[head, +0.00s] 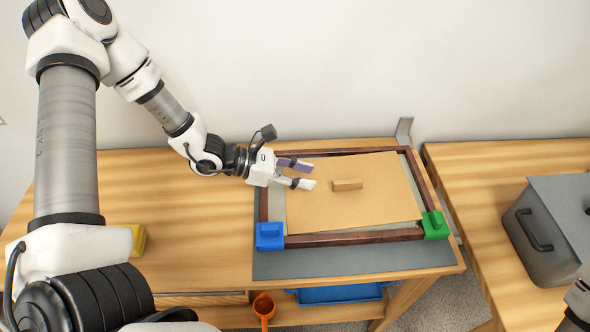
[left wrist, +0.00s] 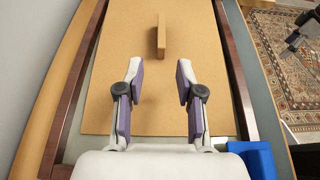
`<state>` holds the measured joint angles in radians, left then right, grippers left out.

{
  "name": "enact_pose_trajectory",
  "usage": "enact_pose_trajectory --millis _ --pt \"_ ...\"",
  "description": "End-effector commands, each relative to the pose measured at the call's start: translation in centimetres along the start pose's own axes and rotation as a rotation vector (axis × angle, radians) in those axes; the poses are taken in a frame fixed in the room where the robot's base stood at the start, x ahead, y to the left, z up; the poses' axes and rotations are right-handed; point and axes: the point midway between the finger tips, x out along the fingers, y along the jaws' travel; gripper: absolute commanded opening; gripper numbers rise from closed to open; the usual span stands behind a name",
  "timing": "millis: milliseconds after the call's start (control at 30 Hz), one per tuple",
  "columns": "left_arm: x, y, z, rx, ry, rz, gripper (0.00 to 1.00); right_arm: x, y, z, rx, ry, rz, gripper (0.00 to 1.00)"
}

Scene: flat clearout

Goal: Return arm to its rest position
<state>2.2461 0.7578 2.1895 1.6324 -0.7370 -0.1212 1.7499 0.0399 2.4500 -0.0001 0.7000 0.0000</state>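My left gripper (head: 307,174) is open and empty above a brown board in a dark wooden frame. In the left wrist view its two fingers (left wrist: 157,90) stand apart with only the board between them. A small wooden block (head: 347,184) lies on the brown board (head: 310,215), just beyond the fingertips; it also shows in the left wrist view (left wrist: 161,37). My left arm reaches in from the left. Of my right arm only a small part shows at the lower right edge; its gripper is out of view.
A blue corner piece (head: 270,236) and a green one (head: 435,225) sit on the frame (head: 350,238). A yellow block (head: 138,238) lies left on the table (head: 190,260). A grey lidded box (head: 540,250) stands right.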

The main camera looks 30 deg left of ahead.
Motion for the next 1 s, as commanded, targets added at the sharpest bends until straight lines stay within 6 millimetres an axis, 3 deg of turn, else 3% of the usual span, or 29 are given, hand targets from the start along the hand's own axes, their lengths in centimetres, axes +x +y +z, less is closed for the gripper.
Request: enact_pose_trajectory --millis 200,733,833,1000 --pt "-2.1 0.0 0.1 0.001 0.000 0.001 0.37 -0.8 0.0 0.0 0.000 0.000 0.000 0.87" --pt "-2.2 0.0 0.1 0.001 0.001 0.001 0.37 -0.8 0.0 0.0 0.000 0.000 0.000 0.87" --pt "-2.7 0.0 1.2 0.001 0.001 0.001 0.37 -1.9 0.0 0.0 0.000 0.000 0.000 0.87" --pt "-4.1 0.0 4.6 0.001 0.001 0.001 0.37 -5.7 0.0 0.0 0.000 0.000 0.000 0.87"
